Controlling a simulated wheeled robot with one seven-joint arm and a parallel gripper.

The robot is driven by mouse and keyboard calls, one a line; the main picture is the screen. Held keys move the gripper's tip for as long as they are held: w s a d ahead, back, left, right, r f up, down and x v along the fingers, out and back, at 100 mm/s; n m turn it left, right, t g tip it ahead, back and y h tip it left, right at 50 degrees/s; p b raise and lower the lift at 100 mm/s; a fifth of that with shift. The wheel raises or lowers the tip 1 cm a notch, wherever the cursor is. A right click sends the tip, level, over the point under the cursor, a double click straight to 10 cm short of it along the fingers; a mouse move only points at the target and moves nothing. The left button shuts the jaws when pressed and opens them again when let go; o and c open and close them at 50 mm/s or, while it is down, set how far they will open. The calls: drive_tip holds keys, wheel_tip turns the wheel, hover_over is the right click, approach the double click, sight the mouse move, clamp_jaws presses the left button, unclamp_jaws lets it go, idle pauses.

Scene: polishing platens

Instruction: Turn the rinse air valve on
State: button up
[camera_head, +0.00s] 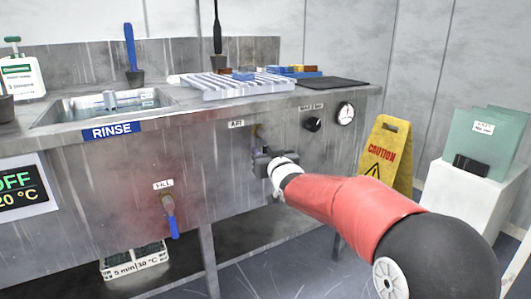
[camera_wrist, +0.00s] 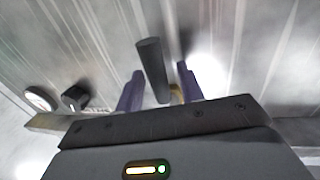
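The AIR label (camera_head: 236,124) is on the front panel of the steel sink bench. A small brass valve part (camera_head: 258,131) sits right of the label, and my gripper (camera_head: 268,163) is just below it, covering the rest of the valve. In the wrist view, the two purplish fingers of my gripper (camera_wrist: 161,90) stand apart. A dark grey rod-like handle (camera_wrist: 151,62) shows between them, with a gap on its right; contact on its left is unclear. A bit of brass (camera_wrist: 177,95) shows beside the right finger.
The FILL valve (camera_head: 168,205) with a blue lever hangs lower left. A black knob (camera_head: 312,124) and a round gauge (camera_head: 345,113) are to the right, also seen in the wrist view (camera_wrist: 75,97). A yellow caution sign (camera_head: 388,155) and white stand (camera_head: 475,190) are further right.

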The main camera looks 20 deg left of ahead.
drive_tip(key=shift+c, duration=0.2)
clamp_jaws()
